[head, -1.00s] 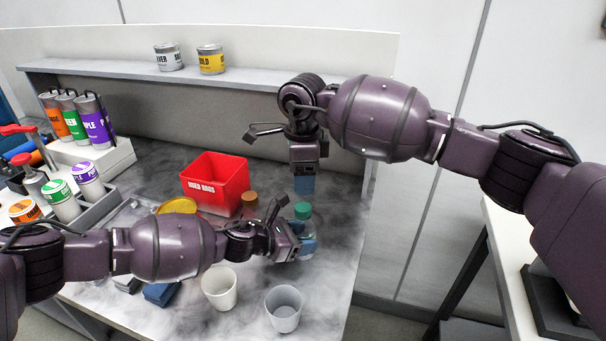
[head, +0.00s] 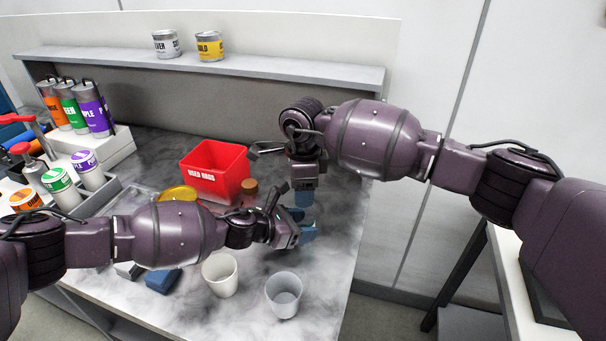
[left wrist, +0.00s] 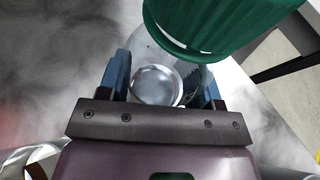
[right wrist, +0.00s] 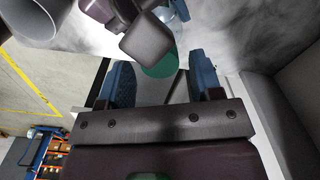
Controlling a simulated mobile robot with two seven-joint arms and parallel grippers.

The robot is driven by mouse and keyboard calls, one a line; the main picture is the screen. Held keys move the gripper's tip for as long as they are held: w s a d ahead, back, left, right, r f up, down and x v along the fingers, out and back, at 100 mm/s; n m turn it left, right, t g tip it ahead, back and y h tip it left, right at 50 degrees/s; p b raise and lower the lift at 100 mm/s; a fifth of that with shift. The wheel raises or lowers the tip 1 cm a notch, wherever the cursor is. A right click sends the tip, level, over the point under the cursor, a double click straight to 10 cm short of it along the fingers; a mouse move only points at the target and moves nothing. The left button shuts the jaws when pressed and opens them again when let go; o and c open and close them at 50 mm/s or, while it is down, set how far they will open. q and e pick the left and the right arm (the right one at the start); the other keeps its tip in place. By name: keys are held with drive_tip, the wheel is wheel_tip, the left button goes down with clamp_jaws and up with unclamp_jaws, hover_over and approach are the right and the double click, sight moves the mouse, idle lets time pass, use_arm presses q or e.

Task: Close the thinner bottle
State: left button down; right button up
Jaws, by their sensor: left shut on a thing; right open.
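My left gripper (head: 300,234) is shut on a clear bottle (left wrist: 150,55), whose body shows between the blue fingers in the left wrist view. A green cap (left wrist: 225,22) is close to the camera at the bottle's upper end. I cannot tell whether it is seated. My right gripper (head: 304,200) points down, directly above the left one, and is open. In the right wrist view the green cap (right wrist: 162,66) shows between its fingers, partly hidden by my left gripper. In the head view the cap is hidden. A brown-capped bottle (head: 249,187) stands behind, partly covered by my left arm.
A red bin (head: 215,172) stands behind my left arm. Two white cups (head: 220,275) (head: 284,295) stand in front. Blue and grey blocks (head: 162,280) lie at the front left. Labelled bottles and cans (head: 88,170) fill the left side. A shelf (head: 200,68) runs along the back.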

drive_tip(key=shift+f, duration=0.65)
drive_tip(key=c, duration=0.9)
drive_tip(key=m, duration=0.6)
drive_tip(key=shift+c, duration=0.2)
drive_tip(key=o, duration=1)
drive_tip(key=shift+r, duration=0.1)
